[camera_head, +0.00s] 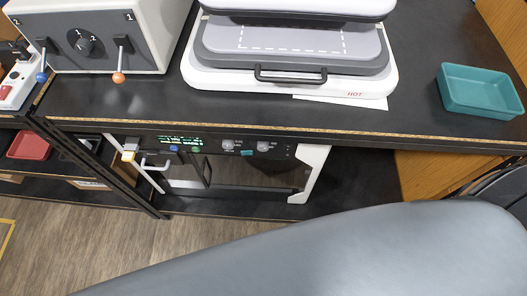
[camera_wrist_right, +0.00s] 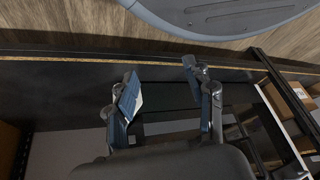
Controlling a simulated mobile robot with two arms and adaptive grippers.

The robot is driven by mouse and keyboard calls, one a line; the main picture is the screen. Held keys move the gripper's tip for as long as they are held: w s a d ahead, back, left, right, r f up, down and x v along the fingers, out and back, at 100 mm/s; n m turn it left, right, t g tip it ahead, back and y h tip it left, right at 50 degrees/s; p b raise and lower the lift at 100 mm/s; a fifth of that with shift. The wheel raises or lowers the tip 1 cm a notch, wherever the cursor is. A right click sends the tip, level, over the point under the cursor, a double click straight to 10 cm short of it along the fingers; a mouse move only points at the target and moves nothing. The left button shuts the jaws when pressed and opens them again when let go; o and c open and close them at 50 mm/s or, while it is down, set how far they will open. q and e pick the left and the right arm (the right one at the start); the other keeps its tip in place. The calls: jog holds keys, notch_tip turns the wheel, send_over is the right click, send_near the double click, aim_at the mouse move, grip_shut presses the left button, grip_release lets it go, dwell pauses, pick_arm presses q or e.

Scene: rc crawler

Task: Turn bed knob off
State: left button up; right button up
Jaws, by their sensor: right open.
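A white and black machine (camera_head: 309,172) stands on the shelf under the bench. Its dark front panel carries a green lit display (camera_head: 180,140) and two small grey knobs, a left knob (camera_head: 228,145) and a right knob (camera_head: 264,147). Their labels are too small to read, so I cannot tell which is the bed knob or how it is set. My right gripper (camera_wrist_right: 163,92) shows only in the right wrist view, with its two fingers apart and nothing between them. The knobs are not recognisable in that view. My left gripper is not in view.
The black bench top (camera_head: 420,118) overhangs the machine. On it are a grey control box (camera_head: 100,55) with a dial and levers, a heat press (camera_head: 300,85) marked HOT, and a teal tray (camera_head: 480,90). A red tray (camera_head: 30,146) sits on the lower left shelf.

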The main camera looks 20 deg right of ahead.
jog(key=w+a+r+m+t+y, duration=0.1)
jog(key=w+a+r+t, duration=0.3)
jog(key=w+a+r, duration=0.25)
jog(key=m+t+h+b, duration=0.2)
jog(key=m+t+h, duration=0.6)
jog(key=m, duration=0.8)
send_near(264, 149)
jog(key=p+x, duration=0.1)
jog(key=x, duration=0.7)
jog(key=shift+w+f, duration=0.15)
jog(key=shift+w, duration=0.05)
jog(key=shift+c, duration=0.4)
grip_shut()
